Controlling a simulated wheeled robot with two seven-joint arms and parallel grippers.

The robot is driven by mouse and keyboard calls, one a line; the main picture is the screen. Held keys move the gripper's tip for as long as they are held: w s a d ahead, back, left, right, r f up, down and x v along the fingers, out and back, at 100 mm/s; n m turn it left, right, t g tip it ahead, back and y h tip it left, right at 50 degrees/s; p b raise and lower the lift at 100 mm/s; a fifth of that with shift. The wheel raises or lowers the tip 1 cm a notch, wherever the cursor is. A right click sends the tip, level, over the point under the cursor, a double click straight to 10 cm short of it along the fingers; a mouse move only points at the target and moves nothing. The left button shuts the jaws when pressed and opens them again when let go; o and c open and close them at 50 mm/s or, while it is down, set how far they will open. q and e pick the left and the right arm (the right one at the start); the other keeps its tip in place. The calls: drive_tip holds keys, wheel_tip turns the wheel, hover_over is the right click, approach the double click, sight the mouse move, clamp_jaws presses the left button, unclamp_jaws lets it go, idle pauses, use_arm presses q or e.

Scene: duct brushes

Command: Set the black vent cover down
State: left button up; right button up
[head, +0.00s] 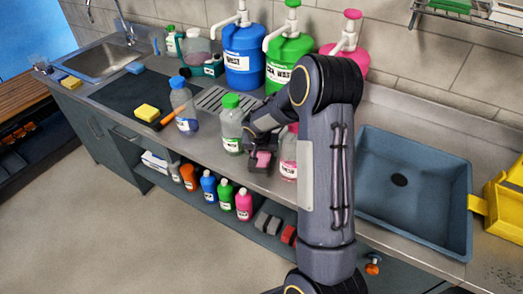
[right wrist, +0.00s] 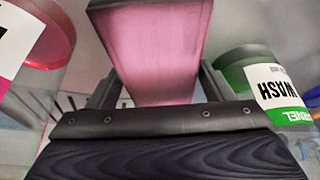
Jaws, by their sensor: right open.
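I cannot pick out a black vent cover for sure in either view. A grey slatted plate (head: 212,98) lies flat on the counter behind the bottles. My right gripper (head: 263,165) is open at the counter's front edge, between a clear green-capped bottle (head: 231,128) and a clear pink-labelled bottle (head: 289,158). A pink block (head: 263,159) shows at its jaws. In the right wrist view the pink block (right wrist: 150,55) stands between the two dark fingers; whether they touch it is unclear. My left gripper is out of view.
Large blue (head: 243,60) and green (head: 288,65) pump jugs line the wall. A sink basin (head: 415,190) is at right. Several small bottles fill the shelf below.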

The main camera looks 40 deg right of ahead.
sight(260, 157)
drive_tip(key=shift+a+r+b, duration=0.15)
drive_tip(key=shift+r+b, duration=0.15)
drive_tip(key=shift+r, duration=0.25)
drive_tip(key=shift+o, duration=0.3)
drive_tip(key=b+v, duration=0.1)
drive_tip(key=v, duration=0.9)
drive_tip(key=shift+s+r, duration=0.2)
drive_tip(key=shift+r, duration=0.05)
drive_tip(key=f, duration=0.1)
drive_tip(key=f+b, duration=0.1)
drive_tip(key=f, duration=0.1)
drive_tip(key=shift+w+a, duration=0.15)
drive_tip(key=shift+a, duration=0.1)
drive_tip(key=shift+w+d+f+b, duration=0.2)
drive_tip(key=shift+w+f+b, duration=0.05)
drive_tip(key=shift+f+b, duration=0.2)
drive_tip(key=shift+w+d+f, duration=0.1)
drive_tip(key=shift+d, duration=0.2)
drive_tip(key=shift+w+d+f, duration=0.1)
drive_tip(key=shift+d+f, duration=0.05)
drive_tip(key=shift+f, duration=0.1)
drive_tip(key=p+x, duration=0.1)
drive_tip(key=x, duration=0.6)
drive_tip(key=shift+w+d, duration=0.1)
drive_tip(key=shift+d, duration=0.1)
drive_tip(key=shift+c, duration=0.3)
